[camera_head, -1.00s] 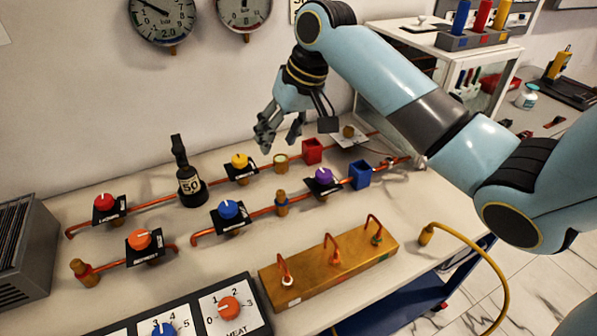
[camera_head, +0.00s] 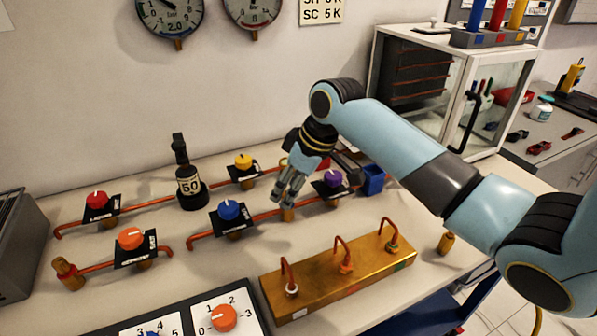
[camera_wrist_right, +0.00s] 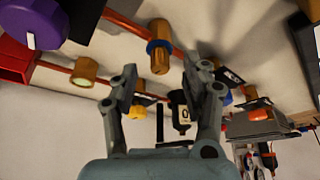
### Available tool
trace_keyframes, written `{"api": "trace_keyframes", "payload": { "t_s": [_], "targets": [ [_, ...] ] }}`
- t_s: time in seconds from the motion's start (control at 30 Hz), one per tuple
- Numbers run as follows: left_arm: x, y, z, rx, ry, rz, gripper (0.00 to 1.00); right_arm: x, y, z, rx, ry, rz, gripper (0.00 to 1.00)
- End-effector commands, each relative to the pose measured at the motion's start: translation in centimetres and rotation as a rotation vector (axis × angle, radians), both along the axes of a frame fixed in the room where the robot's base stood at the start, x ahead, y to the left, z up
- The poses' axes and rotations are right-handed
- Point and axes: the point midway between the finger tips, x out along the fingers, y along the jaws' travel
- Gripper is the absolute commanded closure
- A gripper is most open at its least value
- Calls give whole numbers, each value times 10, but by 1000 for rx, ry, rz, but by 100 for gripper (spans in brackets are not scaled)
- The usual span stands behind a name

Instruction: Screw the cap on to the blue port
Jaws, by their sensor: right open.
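The blue port is a brass fitting with a blue ring (camera_wrist_right: 160,45) on the copper pipe. It stands at the top middle of the right wrist view. In the head view its brass lower part (camera_head: 288,214) shows just under my right gripper (camera_head: 284,193). That gripper is open and points down, its fingers close above the port; I cannot tell whether they touch it. In the right wrist view, no object shows gripped between the two fingers (camera_wrist_right: 160,95). I cannot make out a separate loose cap; my right arm hides part of the bench. My left gripper is not in view.
A blue knob (camera_head: 229,210) and a purple knob (camera_head: 332,178) flank the port. A blue open box (camera_head: 372,179) stands to the right. A brass block (camera_head: 335,287) with copper hooks lies in front. A black bottle-shaped weight (camera_head: 188,188) stands at left.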

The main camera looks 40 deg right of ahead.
Motion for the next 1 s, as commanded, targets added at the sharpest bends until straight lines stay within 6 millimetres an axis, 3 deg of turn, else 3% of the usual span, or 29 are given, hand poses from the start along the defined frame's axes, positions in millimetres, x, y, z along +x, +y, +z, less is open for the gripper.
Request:
{"api": "trace_keyframes", "payload": {
  "t_s": [0.2, 0.47, 0.83, 0.9, 0.93, 1.0],
  "targets": [
    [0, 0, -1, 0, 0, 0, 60, 6, 3, -16, 0, 0, 0, 53],
    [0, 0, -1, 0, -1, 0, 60, 7, 3, -17, 0, 0, 1, 53],
    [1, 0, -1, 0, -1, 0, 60, 6, 3, -17, 0, 0, 1, 98],
    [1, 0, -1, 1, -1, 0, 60, 6, 3, -17, 0, 0, 1, 100],
    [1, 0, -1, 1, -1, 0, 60, 6, 3, -17, 0, 0, 1, 81],
    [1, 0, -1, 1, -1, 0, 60, 6, 3, -17, 0, 0, 1, 90]
  ]
}}
